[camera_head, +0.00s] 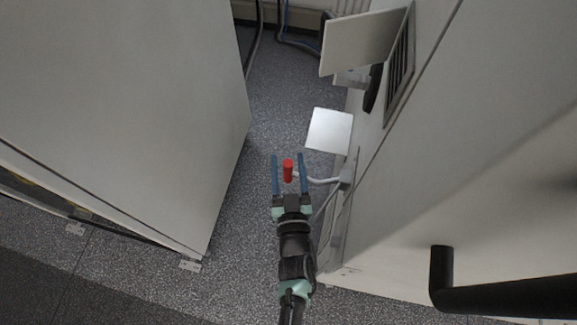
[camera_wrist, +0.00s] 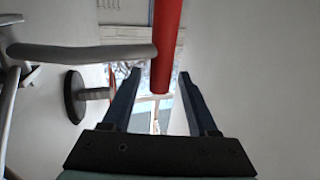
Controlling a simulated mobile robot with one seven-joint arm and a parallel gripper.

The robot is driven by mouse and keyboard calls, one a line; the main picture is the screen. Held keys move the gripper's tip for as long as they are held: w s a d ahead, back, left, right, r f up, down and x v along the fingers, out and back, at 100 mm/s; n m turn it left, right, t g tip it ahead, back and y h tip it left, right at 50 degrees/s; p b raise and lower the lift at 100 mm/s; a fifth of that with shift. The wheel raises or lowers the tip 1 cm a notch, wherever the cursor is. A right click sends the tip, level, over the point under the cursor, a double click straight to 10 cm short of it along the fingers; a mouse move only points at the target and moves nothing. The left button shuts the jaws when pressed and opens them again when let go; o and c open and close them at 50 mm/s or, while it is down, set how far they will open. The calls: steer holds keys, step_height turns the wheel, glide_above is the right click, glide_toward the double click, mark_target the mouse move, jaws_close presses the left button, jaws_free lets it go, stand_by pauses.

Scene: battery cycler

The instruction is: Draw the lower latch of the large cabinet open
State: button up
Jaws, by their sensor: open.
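The latch shows as a red cylindrical grip (camera_head: 288,171) on a bent grey lever (camera_head: 322,181). The lever comes out of the side of the white cabinet (camera_head: 440,150) on the right. My gripper (camera_head: 287,157) is open, with one blue finger on each side of the red grip in the head view. In the wrist view the red grip (camera_wrist: 165,45) hangs from the top edge down between the two fingertips (camera_wrist: 160,73). The grey lever (camera_wrist: 85,53) runs in from the left. I cannot tell whether either finger touches the grip.
A large pale panel (camera_head: 120,110) stands on the left. Speckled grey floor (camera_head: 285,105) lies between it and the cabinet. Flat plates (camera_head: 360,40) stick out from the cabinet farther back. A black bar handle (camera_head: 500,296) is at the lower right. Cables (camera_head: 284,28) lie at the back.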

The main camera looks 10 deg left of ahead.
steer(key=b+v, duration=0.1)
steer(key=v, duration=1.2)
